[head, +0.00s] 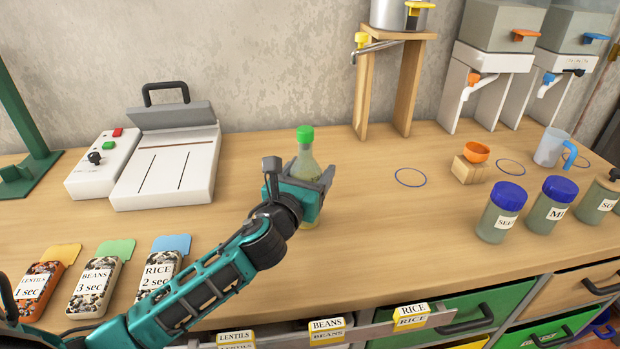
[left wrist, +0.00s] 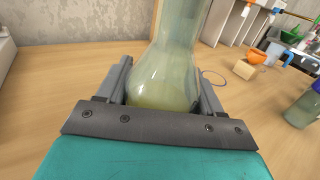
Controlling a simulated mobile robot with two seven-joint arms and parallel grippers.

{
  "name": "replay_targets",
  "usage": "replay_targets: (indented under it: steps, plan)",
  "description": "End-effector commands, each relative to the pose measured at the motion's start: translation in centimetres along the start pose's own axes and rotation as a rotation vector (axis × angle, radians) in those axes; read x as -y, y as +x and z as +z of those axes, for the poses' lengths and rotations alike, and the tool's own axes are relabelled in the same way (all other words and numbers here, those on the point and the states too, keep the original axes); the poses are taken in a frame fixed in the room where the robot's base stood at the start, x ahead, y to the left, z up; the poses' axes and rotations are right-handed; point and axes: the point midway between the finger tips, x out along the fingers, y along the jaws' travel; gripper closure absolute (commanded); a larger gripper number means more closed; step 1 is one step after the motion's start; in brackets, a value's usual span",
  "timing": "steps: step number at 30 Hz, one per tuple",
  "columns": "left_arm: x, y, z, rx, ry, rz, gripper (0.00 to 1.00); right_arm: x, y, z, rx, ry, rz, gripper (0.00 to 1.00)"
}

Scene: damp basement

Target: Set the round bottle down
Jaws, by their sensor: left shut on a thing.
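The round bottle (head: 306,160) is greenish and translucent, with a green cap, and stands upright at the middle of the wooden workbench (head: 345,240). My left gripper (head: 312,186) is shut on its body. In the left wrist view the bottle (left wrist: 168,75) sits between the two fingers of the gripper (left wrist: 170,98), with pale yellow-green content low inside. The gripper hides part of the bottle, and its base shows just below the gripper, at or very near the bench top; I cannot tell whether it touches. My right gripper is not in view.
A white sealer-like machine (head: 170,165) stands at the left. Drawn circles (head: 410,177) mark the bench right of the bottle. A wooden block (head: 468,170) with an orange cup (head: 476,152), a clear jug (head: 551,147) and blue-lidded jars (head: 501,213) stand further right. Packets (head: 95,287) lie front left.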

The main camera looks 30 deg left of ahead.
Motion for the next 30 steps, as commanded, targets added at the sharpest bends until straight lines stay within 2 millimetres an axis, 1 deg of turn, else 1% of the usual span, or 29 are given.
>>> replay_targets:
  steps: [11, 12, 20, 26, 29, 30]
  plan:
    - [0.01, 0.04, -0.36, 0.007, 0.001, -0.001, 0.88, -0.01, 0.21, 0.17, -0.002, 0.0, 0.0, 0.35]
    - [0.0, 0.01, -0.62, 0.002, 0.001, -0.001, 0.33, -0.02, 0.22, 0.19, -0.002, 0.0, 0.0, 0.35]
    - [0.01, 0.01, -0.55, 0.002, 0.0, -0.001, 0.08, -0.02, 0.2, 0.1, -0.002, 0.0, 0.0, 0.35]
    - [0.01, 0.01, -0.53, 0.002, 0.0, -0.001, 0.08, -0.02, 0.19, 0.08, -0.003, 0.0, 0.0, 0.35]
    - [0.01, 0.01, -0.09, 0.003, 0.0, -0.001, 0.08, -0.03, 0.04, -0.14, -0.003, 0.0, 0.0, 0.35]
    - [0.01, -0.3, -0.32, 0.001, 0.0, -0.001, 0.08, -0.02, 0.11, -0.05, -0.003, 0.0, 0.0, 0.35]
